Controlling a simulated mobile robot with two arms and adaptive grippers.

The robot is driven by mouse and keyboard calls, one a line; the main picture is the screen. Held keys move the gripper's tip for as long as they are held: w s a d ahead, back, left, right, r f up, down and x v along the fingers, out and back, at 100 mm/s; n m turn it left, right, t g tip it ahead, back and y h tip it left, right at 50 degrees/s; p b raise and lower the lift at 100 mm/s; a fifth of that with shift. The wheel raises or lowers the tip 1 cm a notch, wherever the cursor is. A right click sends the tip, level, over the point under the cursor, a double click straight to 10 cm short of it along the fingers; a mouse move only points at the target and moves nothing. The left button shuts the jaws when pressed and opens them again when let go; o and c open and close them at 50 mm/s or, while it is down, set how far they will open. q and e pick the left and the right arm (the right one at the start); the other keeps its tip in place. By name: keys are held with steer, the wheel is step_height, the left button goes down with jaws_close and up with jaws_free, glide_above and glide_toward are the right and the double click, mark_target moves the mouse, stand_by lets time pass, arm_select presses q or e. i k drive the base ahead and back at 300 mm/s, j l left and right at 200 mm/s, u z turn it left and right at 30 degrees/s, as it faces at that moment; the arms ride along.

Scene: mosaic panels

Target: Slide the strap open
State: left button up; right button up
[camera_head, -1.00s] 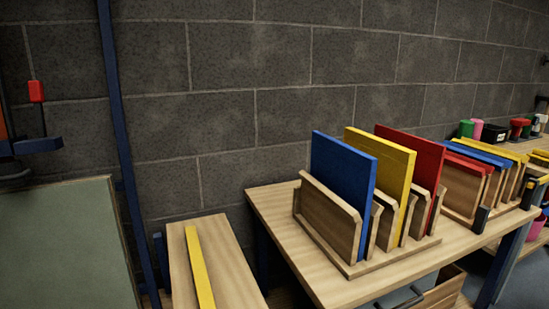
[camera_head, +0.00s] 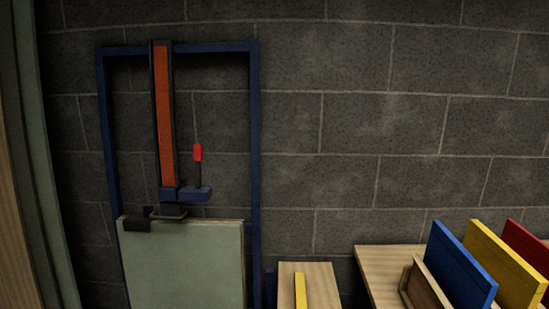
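An orange strap (camera_head: 162,118) in a dark channel runs vertically down from the top bar of a blue frame (camera_head: 254,160) against the wall. At its lower end is a blue bracket (camera_head: 195,194) with an upright lever that has a red grip (camera_head: 198,153). Below it, a dark clamp piece (camera_head: 138,224) and a grey ring (camera_head: 170,212) sit at the top edge of a pale green panel (camera_head: 185,262). Neither of my grippers shows in the head view.
A wooden bench (camera_head: 318,273) with a yellow strip (camera_head: 300,288) stands right of the frame. Further right, a wooden table (camera_head: 372,260) bears a rack with blue (camera_head: 460,265), yellow (camera_head: 505,270) and red (camera_head: 527,240) panels. A pale green upright edge (camera_head: 45,180) stands at the far left.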

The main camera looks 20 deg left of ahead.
mark_target(170, 210)
steer(key=u, duration=1.4)
